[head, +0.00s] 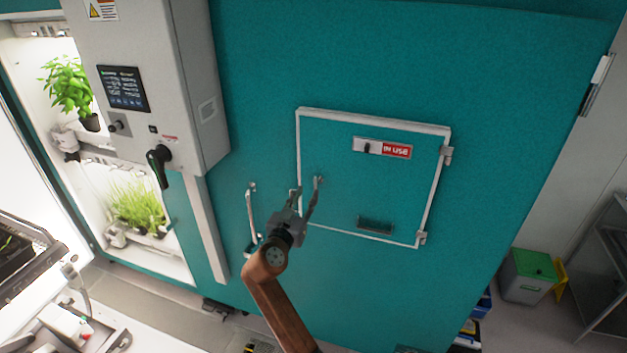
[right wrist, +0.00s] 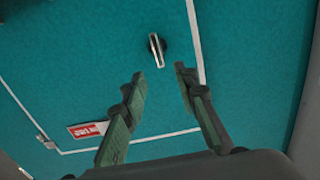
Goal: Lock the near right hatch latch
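The square hatch (head: 375,195) has a white frame and is closed in the teal wall. Its latch (right wrist: 157,50) shows in the right wrist view as a dark round base with a pale lever, just inside the frame line. The lever stands nearly upright in that picture, tilted a little. In the head view my right gripper largely hides the latch. My right gripper (head: 307,188) is at the hatch's left edge. In the right wrist view its fingers (right wrist: 159,74) are open and empty, with the latch beyond the tips, between their lines. My left gripper is not in view.
A red "IN USE" sign (head: 397,151) sits on the hatch, with hinges on its right side. A vertical handle (head: 251,213) stands out left of the hatch. A grey control box (head: 150,90) juts out further left. A green-lidded bin (head: 530,270) stands right.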

